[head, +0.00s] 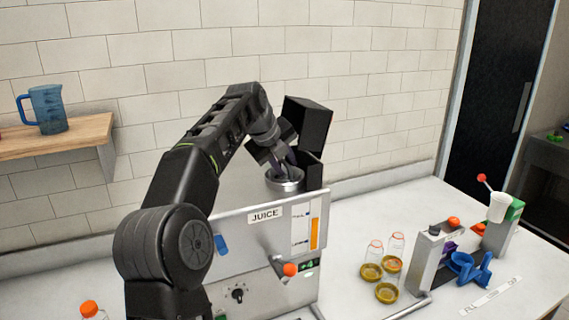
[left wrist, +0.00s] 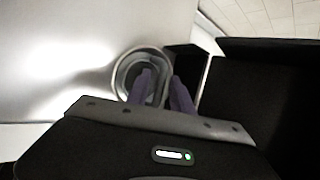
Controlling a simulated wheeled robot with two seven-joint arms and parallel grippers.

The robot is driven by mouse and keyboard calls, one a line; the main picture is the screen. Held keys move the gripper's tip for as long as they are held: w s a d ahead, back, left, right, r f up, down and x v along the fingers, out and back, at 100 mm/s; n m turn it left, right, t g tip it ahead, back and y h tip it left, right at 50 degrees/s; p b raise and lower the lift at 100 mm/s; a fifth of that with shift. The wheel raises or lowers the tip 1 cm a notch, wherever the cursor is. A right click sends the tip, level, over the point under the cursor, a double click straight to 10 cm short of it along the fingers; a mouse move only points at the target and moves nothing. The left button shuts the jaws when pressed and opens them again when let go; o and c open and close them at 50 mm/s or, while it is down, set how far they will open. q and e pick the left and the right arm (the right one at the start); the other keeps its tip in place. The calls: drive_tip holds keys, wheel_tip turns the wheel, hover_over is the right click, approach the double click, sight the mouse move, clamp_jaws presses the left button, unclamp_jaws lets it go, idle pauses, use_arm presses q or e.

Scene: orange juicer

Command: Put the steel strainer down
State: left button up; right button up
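The steel strainer (head: 284,181) is a round metal cup with a bright rim, upright at the top of the juicer (head: 262,240), just behind its front panel. My left gripper (head: 286,165) reaches down to it from above. In the left wrist view, the strainer (left wrist: 124,75) shows as a ring under the gripper (left wrist: 163,80). One purple-grey finger is over the ring's opening, and the other is at its right side. A small gap shows between the fingers; whether they press on the rim is unclear. The strainer's underside is hidden. My right gripper is out of view.
A black block-shaped part (head: 306,122) stands close beside the gripper, against the tiled wall. Small jars (head: 372,271) and a grey-and-blue device (head: 465,268) stand at the right. A blue pitcher (head: 47,110) sits on a wooden shelf (head: 60,143). The counter at right front is partly clear.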

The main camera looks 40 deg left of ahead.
use_arm(q)
drive_tip(key=shift+o, duration=0.2)
drive_tip(key=shift+r, duration=0.1)
drive_tip(key=v, duration=1.2)
idle(0.3)
